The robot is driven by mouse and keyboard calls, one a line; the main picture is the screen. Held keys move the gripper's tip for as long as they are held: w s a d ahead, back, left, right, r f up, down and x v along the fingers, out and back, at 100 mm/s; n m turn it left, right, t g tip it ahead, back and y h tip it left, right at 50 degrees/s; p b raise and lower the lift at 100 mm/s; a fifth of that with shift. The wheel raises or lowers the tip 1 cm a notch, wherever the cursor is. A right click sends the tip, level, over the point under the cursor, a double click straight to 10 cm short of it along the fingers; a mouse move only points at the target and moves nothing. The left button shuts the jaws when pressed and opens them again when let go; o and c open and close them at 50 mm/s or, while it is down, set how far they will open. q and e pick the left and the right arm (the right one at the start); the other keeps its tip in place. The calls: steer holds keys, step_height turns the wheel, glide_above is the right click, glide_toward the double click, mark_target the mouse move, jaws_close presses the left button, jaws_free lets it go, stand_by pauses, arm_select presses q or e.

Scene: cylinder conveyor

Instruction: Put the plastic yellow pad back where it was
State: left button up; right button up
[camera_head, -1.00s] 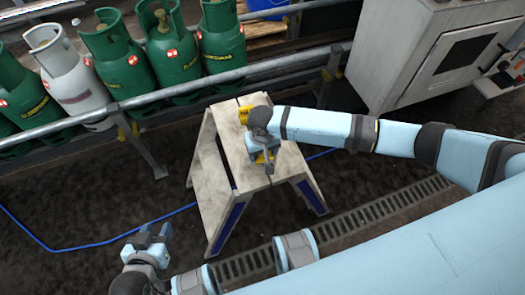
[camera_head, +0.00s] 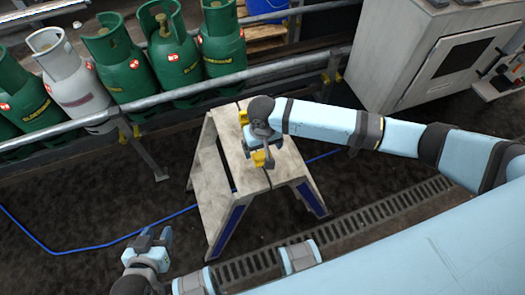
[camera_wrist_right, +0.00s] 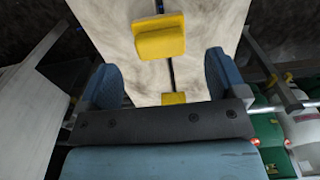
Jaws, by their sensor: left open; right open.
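A yellow pad (camera_head: 258,159) shows at the near end of the wooden trestle top (camera_head: 236,165), partly behind my right gripper. In the right wrist view this pad (camera_wrist_right: 160,38) appears as a thick yellow block over the slot, ahead of the fingers. A second yellow piece (camera_head: 243,117) is at the far end of the top, and its edge shows in the right wrist view (camera_wrist_right: 174,98) behind the gripper body. My right gripper (camera_head: 256,147) is open above the top, with nothing between its fingers (camera_wrist_right: 163,65). My left gripper (camera_head: 153,238) is open and empty, low at the left.
Green gas cylinders (camera_head: 122,68) and a white one (camera_head: 70,78) stand behind a metal rail (camera_head: 190,92). A white cabinet (camera_head: 400,55) is at the back right. A blue cable (camera_head: 85,248) and a drain grate (camera_head: 355,217) lie on the floor around the trestle.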

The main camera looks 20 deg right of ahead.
mark_target(262, 155)
step_height(262, 155, up, 7)
steer(key=s+a+f+n+t+y, duration=0.2)
steer(key=s+a+f+t+y, duration=0.2)
steer(key=s+a+y, duration=0.3)
steer(key=s+d+f+t+h, duration=0.2)
steer(key=s+d+t, duration=0.4)
steer(key=s+d, duration=0.3)
steer(key=shift+s+d+t+h+p, duration=0.25)
steer(key=shift+d+t+h+p, duration=0.2)
steer(key=shift+d+h, duration=0.6)
steer(key=shift+y, duration=0.25)
